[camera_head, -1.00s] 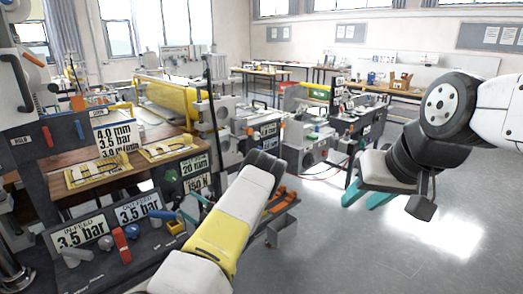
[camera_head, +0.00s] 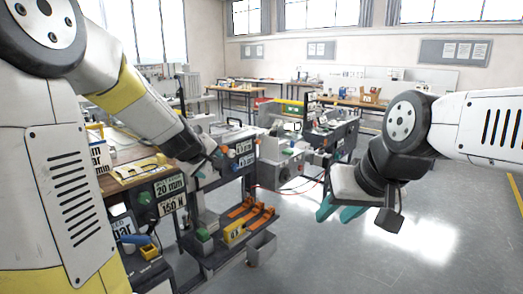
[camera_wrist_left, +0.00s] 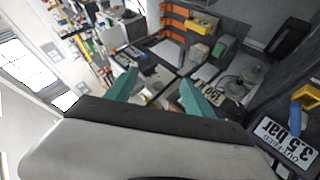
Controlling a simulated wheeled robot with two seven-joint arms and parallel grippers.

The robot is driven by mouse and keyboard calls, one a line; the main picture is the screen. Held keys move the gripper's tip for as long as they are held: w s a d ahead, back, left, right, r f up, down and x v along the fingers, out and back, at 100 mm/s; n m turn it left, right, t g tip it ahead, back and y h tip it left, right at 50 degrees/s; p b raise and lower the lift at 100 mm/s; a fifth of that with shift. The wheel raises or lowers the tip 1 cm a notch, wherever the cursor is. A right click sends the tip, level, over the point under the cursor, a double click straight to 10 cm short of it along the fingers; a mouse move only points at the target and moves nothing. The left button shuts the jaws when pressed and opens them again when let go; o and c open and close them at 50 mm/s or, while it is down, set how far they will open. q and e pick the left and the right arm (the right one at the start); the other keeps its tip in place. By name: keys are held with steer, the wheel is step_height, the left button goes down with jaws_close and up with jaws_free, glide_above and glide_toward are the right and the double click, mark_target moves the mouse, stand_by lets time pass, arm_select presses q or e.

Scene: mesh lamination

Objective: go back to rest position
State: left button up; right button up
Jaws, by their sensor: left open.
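My left arm comes in from the left in the head view and reaches over the machine, with its dark wrist (camera_head: 188,143) above the wooden bench top's right end. In the left wrist view my left gripper (camera_wrist_left: 160,90) has its two teal fingers spread apart with nothing between them. Its fingers are hard to make out in the head view. My right gripper (camera_head: 338,209) hangs at the right over bare floor. Its two teal fingers point down and to the left with a gap between them, empty.
The machine's panel with a "20 mm" sign (camera_head: 169,186) stands below my left arm. A low shelf with orange rails (camera_head: 247,211) and a grey bin (camera_head: 262,248) are close by. The grey floor (camera_head: 430,240) at the right is clear.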

arm_select(q)
steer(key=s+d+r+m+g+h, duration=0.1)
steer(key=s+d+r+m, duration=0.15)
steer(key=s, duration=0.45)
steer(key=s+d+r+m+g+h, duration=0.1)
steer(key=s+r+m, duration=0.15)
steer(key=s, duration=0.45)
steer(key=s+a+f+m+g+y, duration=0.1)
steer(key=s+m, duration=0.4)
steer(key=s, duration=1)
steer(key=shift+s+a+f+g, duration=0.25)
steer(key=shift+a+f+g, duration=0.2)
steer(key=shift+g, duration=0.15)
steer(key=shift+d, duration=0.1)
